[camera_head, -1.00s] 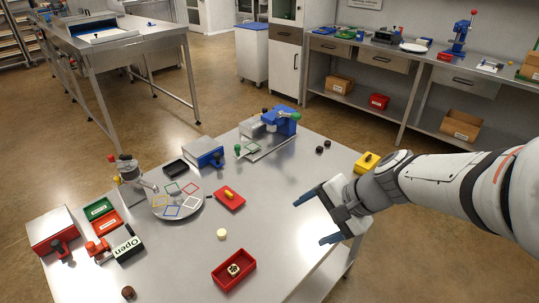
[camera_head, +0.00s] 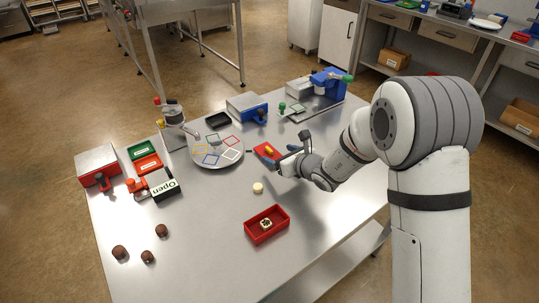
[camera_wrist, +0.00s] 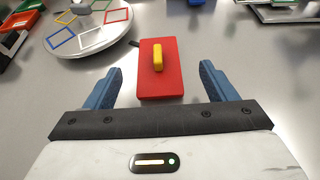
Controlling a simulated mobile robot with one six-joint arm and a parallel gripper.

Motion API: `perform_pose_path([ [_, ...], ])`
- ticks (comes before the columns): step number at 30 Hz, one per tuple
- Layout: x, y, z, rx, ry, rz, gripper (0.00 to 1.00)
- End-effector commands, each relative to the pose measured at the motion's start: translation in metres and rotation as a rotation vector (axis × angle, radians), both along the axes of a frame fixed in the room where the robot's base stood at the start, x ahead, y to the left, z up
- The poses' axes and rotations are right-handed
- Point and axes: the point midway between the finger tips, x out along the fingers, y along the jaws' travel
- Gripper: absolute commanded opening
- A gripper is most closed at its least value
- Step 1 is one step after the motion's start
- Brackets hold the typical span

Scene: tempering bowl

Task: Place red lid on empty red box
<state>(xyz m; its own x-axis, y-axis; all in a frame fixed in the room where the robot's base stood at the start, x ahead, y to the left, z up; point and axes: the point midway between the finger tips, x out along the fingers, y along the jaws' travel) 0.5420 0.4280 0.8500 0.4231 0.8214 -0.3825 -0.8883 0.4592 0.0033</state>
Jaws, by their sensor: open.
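The red lid (camera_head: 265,151), a flat red plate with a yellow handle, lies on the table. In the wrist view the lid (camera_wrist: 159,80) sits straight ahead, its near end between my fingertips. My gripper (camera_head: 281,155) is open and low over the table, and partly hides the lid in the head view. In the wrist view the blue fingers (camera_wrist: 159,82) stand apart on either side of the lid, with gaps. The red box (camera_head: 252,237) stands open at the front of the table, with a small pale piece with a dark pattern (camera_head: 266,223) inside.
A round plate with coloured squares (camera_head: 226,163) is left of the lid. A cream disc (camera_head: 258,188) lies between lid and box. An Open sign (camera_head: 164,190) and brown pieces (camera_head: 120,252) are at left; a blue device (camera_head: 329,83) stands behind.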

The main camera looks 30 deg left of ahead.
Motion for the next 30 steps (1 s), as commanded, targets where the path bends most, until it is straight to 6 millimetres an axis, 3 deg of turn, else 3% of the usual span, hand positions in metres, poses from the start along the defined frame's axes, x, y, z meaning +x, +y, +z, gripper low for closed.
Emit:
perform_pose_path([
  [12, 0.021, 0.046, -0.020, -0.001, -0.002, 0.001, 0.78],
  [22, 0.025, 0.052, -0.024, -0.002, -0.002, 0.000, 0.78],
  [30, 0.026, 0.052, -0.024, -0.001, -0.003, 0.000, 0.57],
])
